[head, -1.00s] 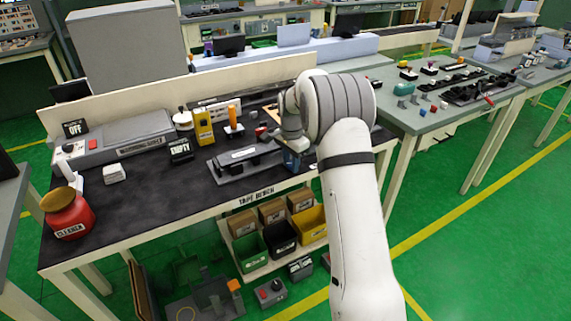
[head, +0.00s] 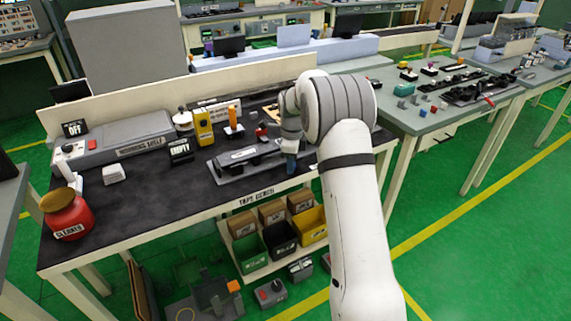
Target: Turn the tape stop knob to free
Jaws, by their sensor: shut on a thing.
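My gripper (head: 290,168) points down at the right end of a dark grey fixture (head: 235,168) on the black tape bench. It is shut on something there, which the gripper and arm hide. The tape stop knob cannot be made out; whatever is between the fingers is too small and covered to tell its turn. The fixture is long and low, with a lighter strip and a small label on top.
An "EMPTY" sign (head: 181,151), a yellow device (head: 203,128) and an orange-handled tool (head: 232,120) stand behind the fixture. A grey warming shelf (head: 120,140) and a red cleaner jar (head: 67,214) are at left. Bins (head: 249,251) sit below. The bench front is clear.

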